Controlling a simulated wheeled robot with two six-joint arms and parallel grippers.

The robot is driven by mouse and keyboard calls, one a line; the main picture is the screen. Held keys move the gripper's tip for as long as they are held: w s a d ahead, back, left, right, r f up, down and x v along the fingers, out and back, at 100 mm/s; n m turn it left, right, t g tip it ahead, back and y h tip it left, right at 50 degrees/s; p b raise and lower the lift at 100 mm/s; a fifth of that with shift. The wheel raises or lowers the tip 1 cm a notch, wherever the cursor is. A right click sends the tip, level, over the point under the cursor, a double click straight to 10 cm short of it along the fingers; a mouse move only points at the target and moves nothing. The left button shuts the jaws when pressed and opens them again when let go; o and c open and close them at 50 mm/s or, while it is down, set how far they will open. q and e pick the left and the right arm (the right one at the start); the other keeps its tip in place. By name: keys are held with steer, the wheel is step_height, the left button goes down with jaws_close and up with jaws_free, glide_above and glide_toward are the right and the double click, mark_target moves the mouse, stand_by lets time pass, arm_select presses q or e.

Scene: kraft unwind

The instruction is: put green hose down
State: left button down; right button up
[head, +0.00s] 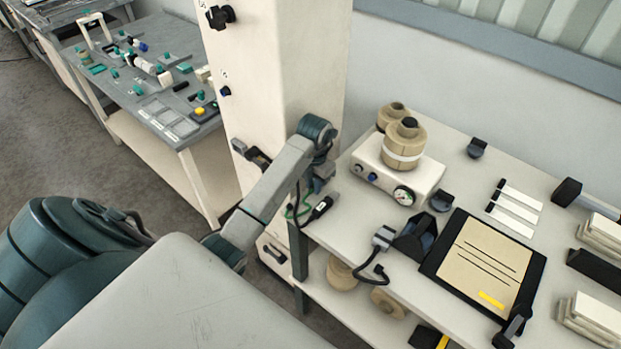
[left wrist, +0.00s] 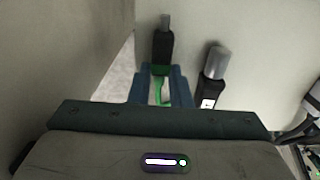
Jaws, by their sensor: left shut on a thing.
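A black connector with a grey tip (left wrist: 164,42) sticks out beyond the fingers. In the head view my left gripper (head: 312,186) is small and partly hidden by its own wrist, between the white column and the table. My right gripper is not in view.
A second black connector with a grey tip (left wrist: 211,78) is right of the fingers. A white column (head: 285,80) stands close behind the arm. The white table (head: 455,160) holds a gauge box (head: 397,172), a black holder (head: 416,236) and a clipboard (head: 482,262).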

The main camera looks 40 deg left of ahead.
arm_select(q)
steer(key=shift+d+f, duration=0.2)
steer(key=shift+d, duration=0.05)
steer(key=c, duration=1.5)
jaws_free()
steer(key=shift+a, duration=0.15)
steer(key=shift+o, duration=0.8)
steer(key=shift+w+a, duration=0.1)
steer(key=shift+a, duration=0.05)
steer(key=shift+r, duration=0.55)
step_height(320, 180, up, 4)
steer(key=shift+f+p, duration=0.2)
steer(key=shift+p, duration=0.1)
step_height(320, 180, up, 8)
steer(key=p, duration=0.7)
steer(key=shift+f, duration=0.15)
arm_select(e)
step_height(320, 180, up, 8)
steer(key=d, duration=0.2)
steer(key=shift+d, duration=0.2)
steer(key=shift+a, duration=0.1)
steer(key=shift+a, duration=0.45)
